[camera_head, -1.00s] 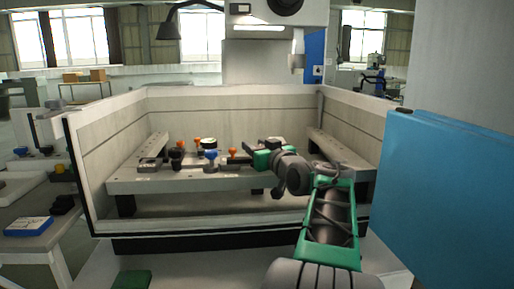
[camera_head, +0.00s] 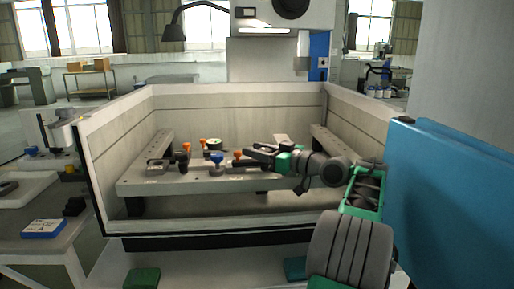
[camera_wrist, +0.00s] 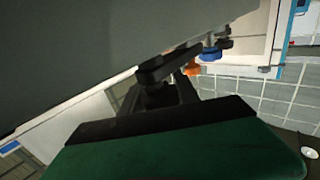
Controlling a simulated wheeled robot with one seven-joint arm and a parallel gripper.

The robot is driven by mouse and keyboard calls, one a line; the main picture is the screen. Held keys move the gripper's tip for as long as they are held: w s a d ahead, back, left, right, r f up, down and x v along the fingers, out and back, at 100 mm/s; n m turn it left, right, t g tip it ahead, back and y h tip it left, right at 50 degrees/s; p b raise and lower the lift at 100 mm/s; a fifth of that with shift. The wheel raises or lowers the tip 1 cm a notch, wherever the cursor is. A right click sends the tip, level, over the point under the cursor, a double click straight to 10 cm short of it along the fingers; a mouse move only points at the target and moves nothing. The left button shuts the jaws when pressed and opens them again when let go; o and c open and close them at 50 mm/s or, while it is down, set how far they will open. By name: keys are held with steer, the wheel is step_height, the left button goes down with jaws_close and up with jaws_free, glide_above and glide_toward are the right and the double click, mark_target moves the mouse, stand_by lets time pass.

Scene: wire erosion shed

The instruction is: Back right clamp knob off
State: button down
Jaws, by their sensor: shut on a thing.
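My gripper (camera_head: 256,151) is at the right part of the work table (camera_head: 150,183), just right of an orange-topped knob (camera_head: 238,154). In the wrist view my gripper (camera_wrist: 160,97) has its dark fingers closed around a dark knob-like part (camera_wrist: 163,68). Whether this part is free of its clamp I cannot tell. The wrist view also shows an orange knob (camera_wrist: 191,68) and a blue knob (camera_wrist: 210,54) beyond the fingers.
A round dark-rimmed piece (camera_head: 213,143) sits at the table's back. The tank wall (camera_head: 240,105) surrounds the table. The machine head (camera_head: 270,60) hangs behind. A blue panel (camera_head: 450,190) stands close on the right. A side bench with a blue box (camera_head: 44,228) is at left.

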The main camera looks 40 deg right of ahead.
steer(key=c, duration=0.9)
jaws_free()
